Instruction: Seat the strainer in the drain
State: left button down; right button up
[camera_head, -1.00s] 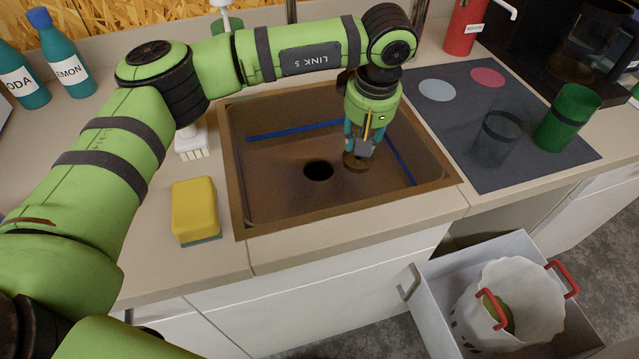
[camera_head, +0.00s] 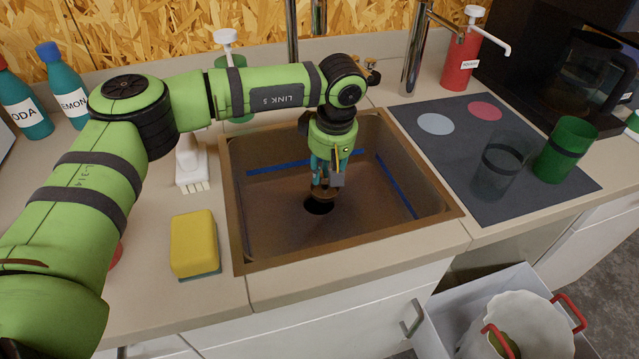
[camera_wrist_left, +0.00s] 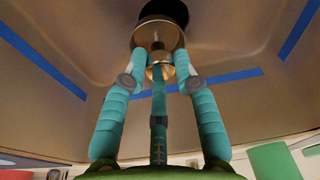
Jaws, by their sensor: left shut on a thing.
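The brass-coloured strainer (camera_head: 323,194) is held by its knob in my left gripper (camera_head: 326,180), inside the sink (camera_head: 262,200). The wrist view shows the fingers closed around the knob and the strainer disc (camera_wrist_left: 157,36) beyond them. The dark round drain (camera_head: 318,207) is in the sink floor, partly covered by the strainer in the head view. In the wrist view the drain (camera_wrist_left: 165,11) shows just past the disc's far edge, so the two overlap in the picture. Whether the strainer touches the floor cannot be told. My right gripper is not in view.
A yellow sponge (camera_head: 193,243) and a white brush (camera_head: 190,165) lie left of the sink. A faucet (camera_head: 416,55) stands behind. A dark mat (camera_head: 450,150) with glasses (camera_head: 500,165) is at right.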

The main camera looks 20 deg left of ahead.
aim_at(320, 189)
pick_arm(q)
jog(key=shift+s+a+f, duration=0.2)
jog(key=shift+a+f, duration=0.2)
jog(key=shift+a, duration=0.2)
jog(key=shift+f, duration=0.3)
notch_tip(320, 189, down, 3)
jog(key=shift+f+p, duration=0.15)
jog(key=shift+p, duration=0.3)
jog(key=shift+f, duration=0.1)
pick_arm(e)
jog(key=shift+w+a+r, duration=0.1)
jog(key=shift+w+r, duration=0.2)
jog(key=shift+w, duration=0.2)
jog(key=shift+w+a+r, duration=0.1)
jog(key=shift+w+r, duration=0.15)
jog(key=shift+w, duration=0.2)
pick_arm(q)
jog(key=shift+f, duration=0.1)
jog(key=c, duration=1)
grip_release()
jog(key=shift+o, duration=0.2)
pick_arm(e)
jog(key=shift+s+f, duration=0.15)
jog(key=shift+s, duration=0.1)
